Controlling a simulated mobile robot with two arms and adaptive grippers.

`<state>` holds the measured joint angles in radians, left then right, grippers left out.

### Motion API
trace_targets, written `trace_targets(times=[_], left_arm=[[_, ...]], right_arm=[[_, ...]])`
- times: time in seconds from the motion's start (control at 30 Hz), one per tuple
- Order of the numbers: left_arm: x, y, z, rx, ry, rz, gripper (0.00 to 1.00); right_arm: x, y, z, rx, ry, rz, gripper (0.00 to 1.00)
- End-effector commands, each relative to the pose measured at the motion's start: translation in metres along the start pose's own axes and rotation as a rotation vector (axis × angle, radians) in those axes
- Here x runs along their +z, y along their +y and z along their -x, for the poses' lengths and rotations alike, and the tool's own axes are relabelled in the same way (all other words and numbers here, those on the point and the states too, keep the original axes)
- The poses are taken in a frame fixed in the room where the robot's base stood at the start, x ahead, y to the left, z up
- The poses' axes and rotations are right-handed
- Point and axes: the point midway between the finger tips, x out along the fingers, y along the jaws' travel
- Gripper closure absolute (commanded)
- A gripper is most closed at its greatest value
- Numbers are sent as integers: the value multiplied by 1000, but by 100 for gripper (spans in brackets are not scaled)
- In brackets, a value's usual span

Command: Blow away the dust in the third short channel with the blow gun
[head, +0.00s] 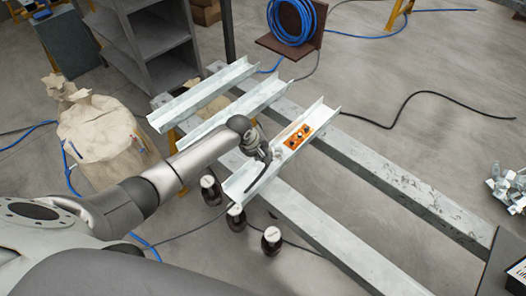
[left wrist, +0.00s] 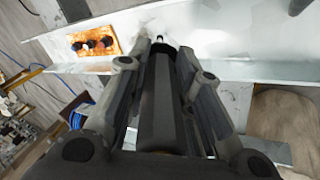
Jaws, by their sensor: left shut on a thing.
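Three short pale channels lie across the long beams in the head view. The nearest, the third channel (head: 315,115), has an orange plate with dark knobs (head: 298,137) inside it; the plate also shows in the left wrist view (left wrist: 93,43). My left gripper (head: 262,155) is over the near half of this channel, shut on the dark blow gun (left wrist: 160,105). The gun's tip points at the channel floor beside the plate; contact cannot be told. Pale, mottled patches show on the floor near the tip; dust is hard to tell from worn paint. My right gripper is out of view.
The other two channels (head: 205,93) (head: 225,103) lie behind, to the left. Dark round-topped pieces (head: 271,240) stand by the near end. A sack (head: 100,135) stands left, a grey shelf (head: 150,45) behind. A black hose (head: 395,115) crosses open floor at right.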

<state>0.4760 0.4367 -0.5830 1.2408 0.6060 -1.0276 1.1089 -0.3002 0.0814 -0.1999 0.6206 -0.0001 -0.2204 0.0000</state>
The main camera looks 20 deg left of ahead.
Motion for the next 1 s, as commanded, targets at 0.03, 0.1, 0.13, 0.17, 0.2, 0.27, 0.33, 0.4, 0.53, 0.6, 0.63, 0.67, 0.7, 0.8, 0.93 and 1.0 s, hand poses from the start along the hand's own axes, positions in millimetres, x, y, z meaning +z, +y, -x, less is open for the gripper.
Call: trace_targets(times=[0.03,0.1,0.13,0.17,0.2,0.27,0.33,0.4,0.53,0.6,0.63,0.67,0.7,0.8,0.93,1.0], left_arm=[[0,0,0,1,0,0,100],[0,0,0,1,0,0,100],[0,0,-1,1,0,0,100],[0,0,-1,1,0,0,100],[0,0,-2,1,0,0,100],[0,-1,-2,1,0,0,100],[1,-1,-3,1,0,0,100],[1,-2,-4,1,0,0,100],[1,-2,-6,1,0,0,100],[2,-3,-7,1,0,0,100],[2,-3,-7,1,0,0,100],[2,-3,-8,1,0,0,100],[2,-3,-8,1,0,0,100],[2,-3,-8,1,0,0,100],[1,-3,-9,1,0,0,100],[1,-1,-10,2,1,0,100]], right_arm=[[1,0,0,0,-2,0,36],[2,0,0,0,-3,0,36],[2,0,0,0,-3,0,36],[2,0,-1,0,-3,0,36],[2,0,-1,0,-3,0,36],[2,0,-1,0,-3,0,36],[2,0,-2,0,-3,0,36],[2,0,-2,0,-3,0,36],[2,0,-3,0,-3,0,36],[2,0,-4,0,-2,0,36],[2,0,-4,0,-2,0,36],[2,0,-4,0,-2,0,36],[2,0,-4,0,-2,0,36],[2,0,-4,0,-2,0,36],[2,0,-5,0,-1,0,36],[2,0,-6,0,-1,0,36]])
